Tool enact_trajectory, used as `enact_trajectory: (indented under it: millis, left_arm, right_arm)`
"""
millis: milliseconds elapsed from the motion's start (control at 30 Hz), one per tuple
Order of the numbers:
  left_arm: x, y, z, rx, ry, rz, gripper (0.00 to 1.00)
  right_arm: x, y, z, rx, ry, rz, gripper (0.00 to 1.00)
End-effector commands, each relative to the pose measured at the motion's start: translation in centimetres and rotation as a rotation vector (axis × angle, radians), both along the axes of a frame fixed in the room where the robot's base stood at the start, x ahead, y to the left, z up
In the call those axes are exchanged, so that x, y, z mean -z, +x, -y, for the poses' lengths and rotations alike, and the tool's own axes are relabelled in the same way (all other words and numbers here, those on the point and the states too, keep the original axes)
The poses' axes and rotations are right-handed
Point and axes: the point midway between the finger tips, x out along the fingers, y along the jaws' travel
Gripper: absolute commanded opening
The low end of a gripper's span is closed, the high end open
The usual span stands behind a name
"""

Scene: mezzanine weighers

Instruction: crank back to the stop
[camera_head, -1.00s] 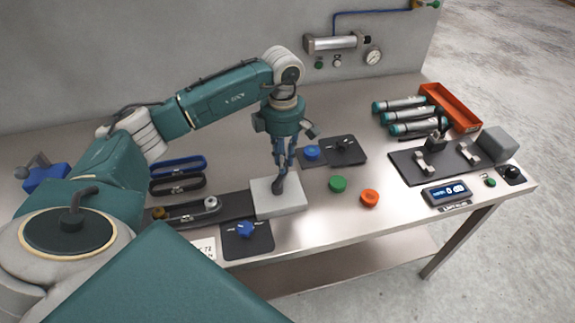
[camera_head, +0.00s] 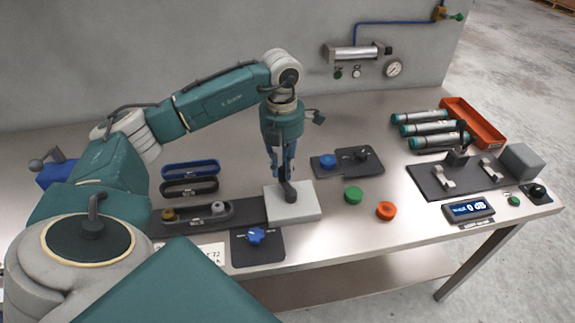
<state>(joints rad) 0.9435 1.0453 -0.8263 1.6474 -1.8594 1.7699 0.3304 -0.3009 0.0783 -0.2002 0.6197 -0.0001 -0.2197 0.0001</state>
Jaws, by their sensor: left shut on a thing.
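A pale grey block (camera_head: 307,207) sits at the right end of a dark rail plate (camera_head: 247,209) near the table's front edge. A short dark crank handle (camera_head: 291,196) stands on the block. My left gripper (camera_head: 284,180) points straight down over the block and is shut on the top of the handle. Its fingers hide part of the handle, and I cannot tell the crank's angle or where its stop is. My right gripper is not in view.
Left of the block are a blue tray (camera_head: 190,170) and a dark tray (camera_head: 190,187). A blue knob plate (camera_head: 270,250) is in front. Green (camera_head: 353,195) and orange (camera_head: 386,211) buttons lie right. The weigher display (camera_head: 469,211) is far right.

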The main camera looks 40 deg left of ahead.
Motion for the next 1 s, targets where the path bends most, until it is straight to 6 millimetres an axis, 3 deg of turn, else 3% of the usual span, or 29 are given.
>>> enact_trajectory:
  millis: [433, 1000]
  left_arm:
    - [-0.3, -1.0, -0.5, -0.275, 0.003, 0.007, 0.0]
    - [-0.3, -1.3, -0.5, -0.333, 0.002, 0.008, 0.0]
  right_arm:
    - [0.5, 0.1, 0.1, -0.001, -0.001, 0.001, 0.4]
    - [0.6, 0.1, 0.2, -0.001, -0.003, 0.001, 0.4]
